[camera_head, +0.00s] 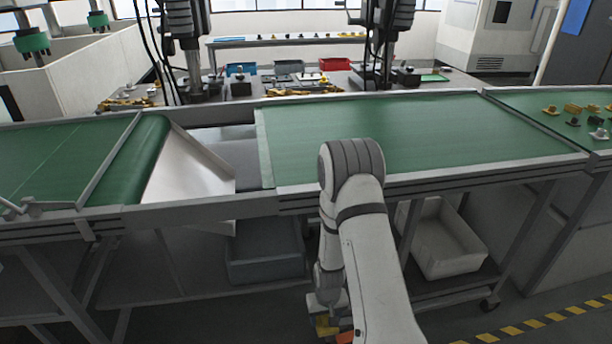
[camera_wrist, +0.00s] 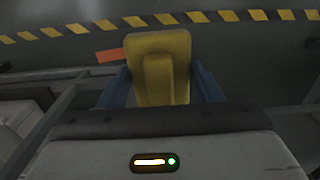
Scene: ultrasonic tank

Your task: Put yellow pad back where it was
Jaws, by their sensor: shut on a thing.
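The yellow pad (camera_wrist: 160,75) fills the middle of the wrist view, between the two blue fingers of my gripper (camera_wrist: 161,86). The gripper is shut on it. The pad is a yellow block with a raised narrower part on the side facing the camera. In the head view only a small yellow part of it (camera_head: 325,327) shows at the bottom edge, low in front of the conveyor frame. My arm hides most of the gripper there.
A green conveyor belt (camera_head: 420,130) runs across behind my arm. Below it are a grey bin (camera_head: 265,258) and a white bin (camera_head: 438,240). Several yellow and black parts lie on the right belt (camera_head: 530,102). A yellow-black floor stripe (camera_head: 545,322) runs at lower right. An orange piece (camera_wrist: 108,56) shows beside the pad.

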